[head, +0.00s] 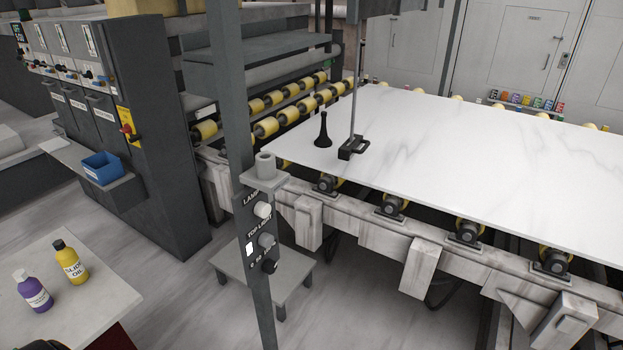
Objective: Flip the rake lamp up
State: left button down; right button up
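A grey upright post (234,120) stands in front of me with a column of controls. Its labels seem to read LAMP and TOP LIGHT; a lower label is too small to read. A pale knob (263,210), a grey knob (267,241) and a black knob (268,266) stick out, with a small white plate (249,249) beside them. No label clearly reads rake lamp, so I cannot tell which part is its control. A black clamp-like piece (353,148) on a thin upright rod meets the slab.
A white veined stone slab (450,150) lies on a roller conveyor behind the post; a black cone (323,131) stands on it. A table (100,290) with purple (34,292) and yellow (70,262) bottles is at lower left. A blue bin (102,167) sits by the grey cabinets.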

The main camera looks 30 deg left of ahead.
aim_at(347, 151)
jog(key=i+l+u, duration=0.1)
jog(key=i, duration=0.45)
jog(key=i+l+u, duration=0.1)
jog(key=i, duration=0.4)
jog(key=i+l+u, duration=0.1)
jog(key=i, duration=0.45)
jog(key=i+l+u, duration=0.1)
jog(key=i+l, duration=0.2)
jog(key=i, duration=0.2)
jog(key=i+l+u, duration=0.1)
jog(key=i+l, duration=0.15)
jog(key=i, duration=0.25)
